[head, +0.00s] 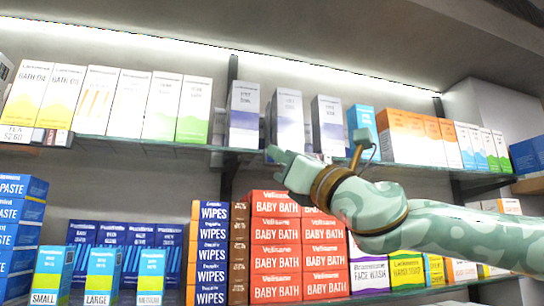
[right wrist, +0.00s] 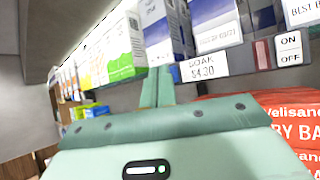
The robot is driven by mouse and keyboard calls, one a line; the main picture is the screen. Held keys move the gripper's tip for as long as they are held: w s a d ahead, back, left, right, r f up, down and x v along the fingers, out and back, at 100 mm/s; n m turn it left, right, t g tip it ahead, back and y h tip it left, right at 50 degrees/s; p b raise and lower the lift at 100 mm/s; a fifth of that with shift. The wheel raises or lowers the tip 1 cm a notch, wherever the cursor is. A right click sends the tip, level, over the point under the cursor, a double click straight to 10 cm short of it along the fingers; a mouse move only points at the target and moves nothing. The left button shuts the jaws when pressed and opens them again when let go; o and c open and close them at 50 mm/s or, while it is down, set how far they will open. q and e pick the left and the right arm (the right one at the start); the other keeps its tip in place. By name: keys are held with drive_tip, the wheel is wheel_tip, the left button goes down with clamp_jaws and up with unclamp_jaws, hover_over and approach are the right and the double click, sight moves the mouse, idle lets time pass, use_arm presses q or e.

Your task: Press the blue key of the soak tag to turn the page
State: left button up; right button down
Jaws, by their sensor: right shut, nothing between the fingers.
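The soak tag (right wrist: 207,67), a white label reading SOAK $4.30, sits on the shelf's front edge in the right wrist view. In the head view my right gripper (head: 275,154) is at the upper shelf's edge below white-and-purple boxes, and I cannot make out the tag there. My left gripper is not in view.
White-and-purple boxes (head: 289,118) stand above the tag on the upper shelf (head: 150,147). An ON/OFF label (right wrist: 289,49) is right of the keys. Red Baby Bath boxes (head: 275,261) are stacked below. Another tag (head: 15,134) is at far left.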

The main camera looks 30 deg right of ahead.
drive_tip(key=shift+w+d, duration=0.1)
drive_tip(key=shift+w, duration=0.4)
idle(0.4)
drive_tip(key=shift+s, duration=0.15)
drive_tip(key=shift+s+a+b, duration=0.2)
drive_tip(key=shift+s+b, duration=0.3)
drive_tip(key=shift+s, duration=0.2)
drive_tip(key=s, duration=0.2)
drive_tip(key=s+a+b, duration=0.1)
drive_tip(key=s, duration=0.1)
drive_tip(key=shift+s+a, duration=0.1)
drive_tip(key=shift+s, duration=0.3)
idle(1.0)
